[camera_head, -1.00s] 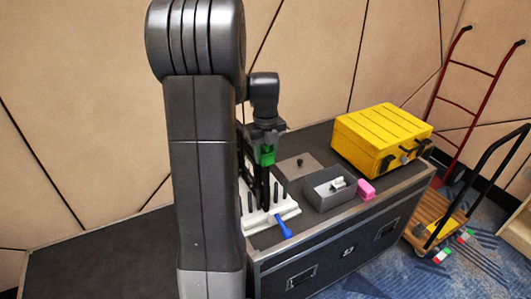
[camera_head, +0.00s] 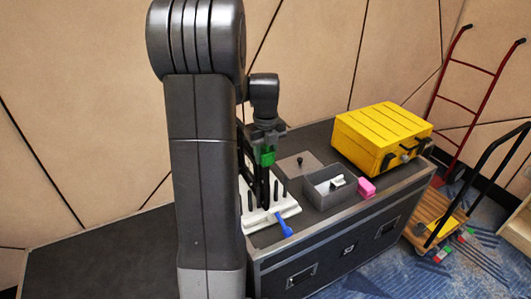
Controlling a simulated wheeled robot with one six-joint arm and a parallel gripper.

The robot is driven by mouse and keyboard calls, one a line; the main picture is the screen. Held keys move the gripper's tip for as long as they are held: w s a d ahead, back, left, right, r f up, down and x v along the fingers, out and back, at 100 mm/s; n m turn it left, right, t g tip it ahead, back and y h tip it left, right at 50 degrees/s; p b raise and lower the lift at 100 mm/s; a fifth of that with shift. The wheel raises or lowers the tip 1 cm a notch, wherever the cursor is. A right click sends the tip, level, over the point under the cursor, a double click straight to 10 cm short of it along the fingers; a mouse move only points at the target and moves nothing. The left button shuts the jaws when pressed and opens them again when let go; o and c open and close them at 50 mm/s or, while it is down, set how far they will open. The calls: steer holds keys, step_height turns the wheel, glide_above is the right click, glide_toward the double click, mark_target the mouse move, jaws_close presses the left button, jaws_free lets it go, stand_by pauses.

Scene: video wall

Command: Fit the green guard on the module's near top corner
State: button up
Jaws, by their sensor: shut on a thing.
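My gripper (camera_head: 266,142) points down behind my dark arm column and is shut on the green guard (camera_head: 266,157). The green guard is at the top of the dark upright module (camera_head: 262,187), which stands in a white rack (camera_head: 288,209) on the case top. At this size I cannot tell whether the guard touches the module's corner or sits just above it. My arm hides the left side of the module and rack.
A blue-handled tool (camera_head: 285,225) lies at the rack's front.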

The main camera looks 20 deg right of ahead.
steer(key=o, duration=1.5)
steer(key=shift+r+p, duration=3.3)
steer(key=shift+r, duration=0.75)
steer(key=shift+f, duration=0.15)
step_height(320, 180, down, 8)
steer(key=b, duration=0.6)
steer(key=shift+b, duration=0.35)
